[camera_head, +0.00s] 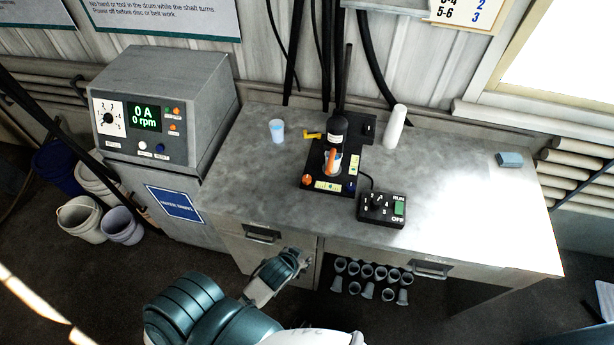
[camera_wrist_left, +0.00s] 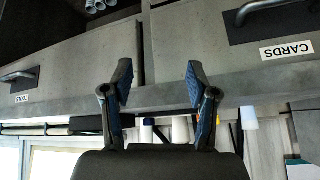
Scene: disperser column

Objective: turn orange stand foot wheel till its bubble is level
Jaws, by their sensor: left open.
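The stand (camera_head: 330,165) is a black plate with a dark upright post, standing on the grey bench. Its orange foot wheel (camera_head: 307,181) is at the plate's front left corner; a blue one (camera_head: 350,187) is at the front right. Pale labels lie on the plate; the bubble is too small to read. My left gripper (camera_head: 292,260) is in front of the bench by the drawers, below and apart from the wheel. In the left wrist view its two fingers (camera_wrist_left: 158,82) are spread with nothing between them. My right gripper is not in view.
A switch box (camera_head: 382,208) sits right of the stand. A blue-white cup (camera_head: 277,131), a white cylinder (camera_head: 395,127) and a blue block (camera_head: 510,159) are also on the bench. A control cabinet (camera_head: 165,105) stands left. The bench's front edge and drawer handles (camera_head: 262,236) are near my gripper.

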